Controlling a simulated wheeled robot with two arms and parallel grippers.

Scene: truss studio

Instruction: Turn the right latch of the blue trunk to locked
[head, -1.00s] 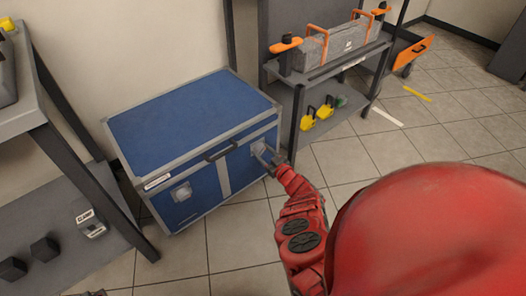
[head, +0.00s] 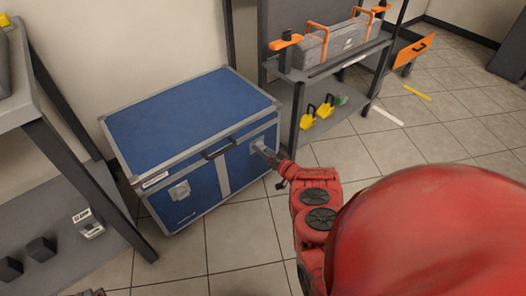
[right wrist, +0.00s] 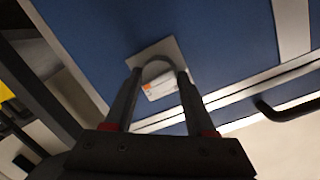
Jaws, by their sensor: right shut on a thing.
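The blue trunk (head: 190,115) stands on the floor with its lid down, grey metal edges and a dark front handle (head: 219,149). Its right latch (head: 257,146) is on the front, partly hidden by my right gripper (head: 272,156). In the right wrist view, the right latch (right wrist: 154,50) shows as a grey plate with a pale, orange-marked part. My right gripper (right wrist: 158,78) has one finger on each side of it and is shut on it. The latch's exact turn is hard to read. The left latch (head: 180,191) is free. My left gripper is not seen.
A grey shelf unit (head: 75,165) stands close at the trunk's left. A grey rack (head: 330,65) stands to the right, holding a grey case with orange handles (head: 333,42) and yellow items (head: 317,112). The tiled floor (head: 240,240) before the trunk is clear.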

